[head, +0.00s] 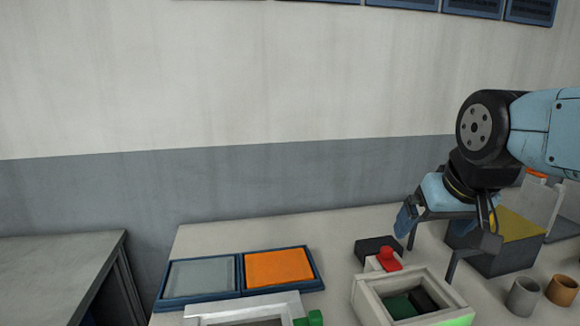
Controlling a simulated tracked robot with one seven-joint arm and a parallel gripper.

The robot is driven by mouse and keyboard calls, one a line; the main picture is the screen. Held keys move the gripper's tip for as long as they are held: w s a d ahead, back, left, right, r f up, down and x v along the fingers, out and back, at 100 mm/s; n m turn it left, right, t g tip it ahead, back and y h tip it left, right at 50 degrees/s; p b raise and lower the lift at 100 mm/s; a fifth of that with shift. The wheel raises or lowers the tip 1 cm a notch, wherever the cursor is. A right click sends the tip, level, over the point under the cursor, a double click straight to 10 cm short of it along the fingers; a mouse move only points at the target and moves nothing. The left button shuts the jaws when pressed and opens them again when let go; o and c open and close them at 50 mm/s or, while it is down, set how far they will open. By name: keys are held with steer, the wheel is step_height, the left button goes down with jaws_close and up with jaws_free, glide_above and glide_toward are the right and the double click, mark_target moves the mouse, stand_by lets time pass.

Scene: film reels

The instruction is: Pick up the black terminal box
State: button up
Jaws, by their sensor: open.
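A flat black box (373,245), which looks like the terminal box, lies on the table behind a pale open-topped box with a red knob. The knob and the pale box hide part of its front. My gripper (431,257) is open and points down, to the right of the black box and above the back right part of the pale box. Nothing shows between its fingers. Another black block (424,299) lies inside the pale box, beside a green piece.
The pale box (363,298) has a red knob (388,259). A blue-rimmed tray (240,275) holds grey and orange panels. A dark bin with yellow contents (512,225) and two cups (523,297) stand right. Bare table lies between tray and black box.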

steer(key=n+g+h, duration=0.3)
steer(key=n+h, duration=1)
steer(key=n, duration=0.7)
glide_toward(362, 247)
steer(key=shift+d, duration=0.15)
steer(key=shift+d+f, duration=0.1)
steer(key=shift+f, duration=0.1)
steer(key=x, duration=0.8)
steer(key=shift+w+d, duration=0.1)
steer(key=shift+d, duration=0.05)
steer(key=shift+x, duration=2.6)
steer(key=shift+f, duration=0.1)
steer(key=c, duration=1.4)
